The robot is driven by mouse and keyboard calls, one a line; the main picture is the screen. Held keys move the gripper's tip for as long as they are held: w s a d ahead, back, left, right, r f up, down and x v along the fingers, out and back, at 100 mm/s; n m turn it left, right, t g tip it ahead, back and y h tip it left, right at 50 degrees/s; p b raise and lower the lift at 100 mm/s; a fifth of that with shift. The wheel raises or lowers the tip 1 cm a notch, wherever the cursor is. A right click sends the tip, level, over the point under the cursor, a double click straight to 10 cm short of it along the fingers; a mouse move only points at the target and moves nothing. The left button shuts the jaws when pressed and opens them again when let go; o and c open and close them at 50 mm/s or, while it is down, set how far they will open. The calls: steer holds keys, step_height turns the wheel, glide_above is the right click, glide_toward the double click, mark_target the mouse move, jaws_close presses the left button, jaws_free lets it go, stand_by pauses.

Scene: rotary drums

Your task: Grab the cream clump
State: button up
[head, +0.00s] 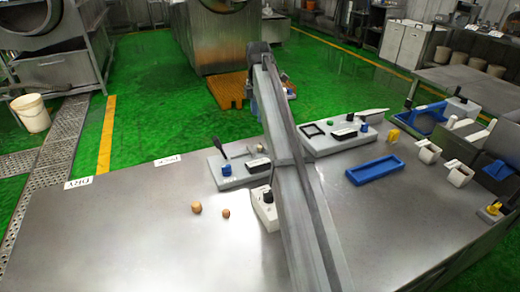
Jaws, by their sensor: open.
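Two small rounded clumps lie close together on the bare metal table (120,235), left of my arm. The left one (196,208) is lighter, tan to cream. The right one (226,213) is smaller and browner. The lighter one best fits the cream clump, but its colour is not plainly cream. Nothing touches either clump. My arm crosses the middle of the head view from the bottom edge up past the far side of the table. I cannot make out my gripper; its fingers do not show.
A blue tray (375,170) lies further right. A DRY label (78,183) is near the left edge. Table around and left of the clumps is clear.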

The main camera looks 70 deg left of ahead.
glide_above(259, 147)
steer(key=f, duration=0.6)
steer(key=a+f, duration=0.1)
steer(key=f, duration=0.1)
steer(key=shift+f, duration=0.4)
steer(key=shift+d+f, duration=0.2)
steer(key=shift+f, duration=1.05)
steer(key=shift+d+f, duration=0.15)
steer(key=shift+f, duration=1.1)
jaws_close()
